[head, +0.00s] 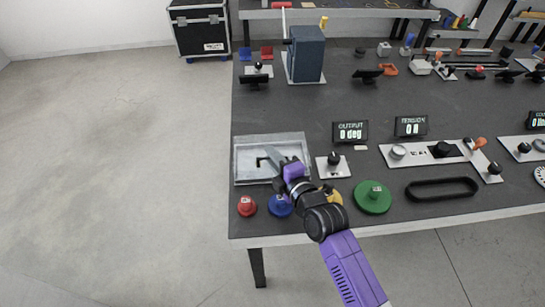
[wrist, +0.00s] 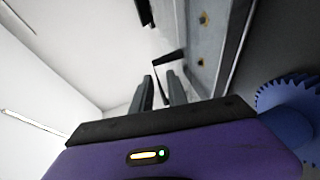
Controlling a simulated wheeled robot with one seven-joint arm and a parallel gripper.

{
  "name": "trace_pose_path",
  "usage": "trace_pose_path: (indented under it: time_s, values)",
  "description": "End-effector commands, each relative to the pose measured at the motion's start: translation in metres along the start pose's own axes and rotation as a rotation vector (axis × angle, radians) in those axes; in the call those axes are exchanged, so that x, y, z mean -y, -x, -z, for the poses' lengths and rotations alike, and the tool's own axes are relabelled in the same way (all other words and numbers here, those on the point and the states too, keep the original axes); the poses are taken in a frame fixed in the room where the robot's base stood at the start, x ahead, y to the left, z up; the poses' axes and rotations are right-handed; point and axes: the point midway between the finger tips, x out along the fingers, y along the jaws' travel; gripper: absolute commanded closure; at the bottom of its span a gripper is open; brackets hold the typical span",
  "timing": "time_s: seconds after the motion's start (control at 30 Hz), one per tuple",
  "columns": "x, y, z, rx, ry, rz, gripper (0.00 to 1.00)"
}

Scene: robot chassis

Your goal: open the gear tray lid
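The gear tray (head: 240,170) is a shallow grey box at the left front of the table. A pale panel with a small black handle (head: 262,161) fills it and looks like its lid; it appears to lie down in the tray. My gripper (head: 278,158) reaches over the tray from the lower right, its fingertips close beside the handle. In the wrist view the two dark fingers (wrist: 160,88) stand apart with a gap between them. A thin black bracket, likely the handle (wrist: 171,58), shows at the fingertips. I cannot tell whether they touch it.
Red (head: 246,206), blue (head: 280,205), yellow (head: 334,197) and green (head: 372,197) gears lie along the front edge. A joystick plate (head: 333,168) stands close right of the tray. A blue-grey machine (head: 305,55) stands behind. The table left of the tray ends near its edge.

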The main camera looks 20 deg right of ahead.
Motion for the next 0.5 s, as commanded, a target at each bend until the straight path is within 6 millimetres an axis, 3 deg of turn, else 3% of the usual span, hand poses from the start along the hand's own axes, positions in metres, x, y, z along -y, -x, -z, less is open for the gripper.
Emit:
trace_pose_path:
  time_s: [0.2,0.3,0.5]
  values:
    - [0.0001,-0.0004,0.0002,0.0,0.0,0.0,0.81]
    - [0.0001,-0.0003,0.0002,0.0,0.0,0.0,0.98]
    - [0.0002,-0.0002,0.0003,0.0,0.0,0.0,1.0]
